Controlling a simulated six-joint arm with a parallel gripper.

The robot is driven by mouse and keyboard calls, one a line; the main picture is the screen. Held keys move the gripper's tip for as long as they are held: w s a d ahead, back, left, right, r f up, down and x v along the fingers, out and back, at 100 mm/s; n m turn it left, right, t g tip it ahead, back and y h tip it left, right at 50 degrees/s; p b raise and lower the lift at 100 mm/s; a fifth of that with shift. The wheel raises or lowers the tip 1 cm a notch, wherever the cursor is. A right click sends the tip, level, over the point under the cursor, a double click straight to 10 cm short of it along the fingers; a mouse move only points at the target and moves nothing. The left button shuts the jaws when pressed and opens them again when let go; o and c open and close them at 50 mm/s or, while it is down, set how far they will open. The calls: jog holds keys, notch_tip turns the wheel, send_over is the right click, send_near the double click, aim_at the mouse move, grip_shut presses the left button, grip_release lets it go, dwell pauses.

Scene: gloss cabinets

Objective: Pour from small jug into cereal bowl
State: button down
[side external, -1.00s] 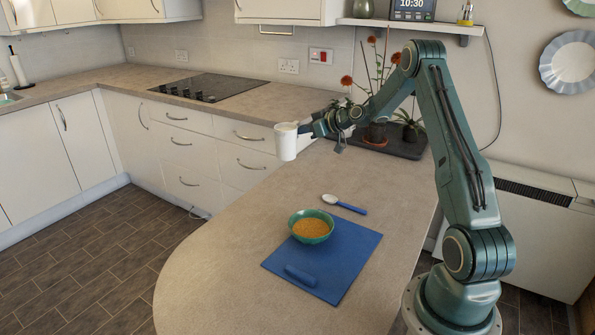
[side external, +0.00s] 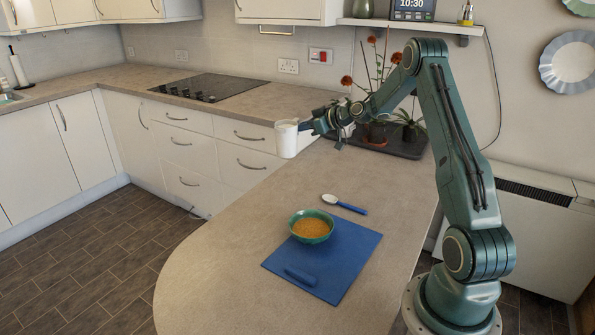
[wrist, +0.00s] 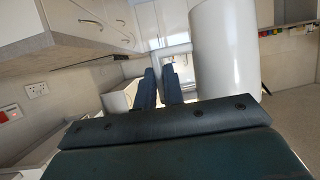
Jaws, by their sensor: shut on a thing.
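The small jug (side external: 287,141) is white and held up in the air, roughly upright, above the far part of the counter. My gripper (side external: 304,126) is shut on it at its right side. In the wrist view the jug (wrist: 225,50) fills the upper middle, just right of my gripper's fingers (wrist: 158,88), which are close together; the exact grip is hard to see. The cereal bowl (side external: 310,227) is green with orange-brown cereal in it. It stands on a blue board (side external: 345,262), lower and nearer the camera than the jug. What is inside the jug cannot be made out.
A spoon (side external: 344,204) with a blue handle lies behind the bowl. A blue object (side external: 300,275) lies on the board's front part. Plants on a dark tray (side external: 400,145) stand behind my arm. The counter left of the bowl is clear.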

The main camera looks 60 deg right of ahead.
jog(key=s+f+n+y, duration=0.1)
jog(key=f, duration=0.4)
jog(key=s+f+n+g+y, duration=0.1)
jog(key=s+f+y, duration=0.1)
jog(key=f, duration=0.4)
jog(key=s+d+f+n+y, duration=0.1)
jog(key=s+f+n, duration=0.1)
jog(key=f, duration=0.3)
jog(key=shift+s+f, duration=0.2)
jog(key=shift+f, duration=0.05)
jog(key=shift+s+a+f+y, duration=0.2)
jog(key=shift+s+f+y, duration=0.15)
jog(key=shift+f+y, duration=0.2)
jog(key=s+a+r+n+h, duration=0.1)
jog(key=s+a+r+n, duration=0.1)
jog(key=r, duration=0.8)
jog(key=shift+a+n+t+h, duration=0.35)
jog(key=shift+a+n, duration=0.15)
jog(key=shift+a, duration=0.55)
jog(key=shift+s, duration=0.1)
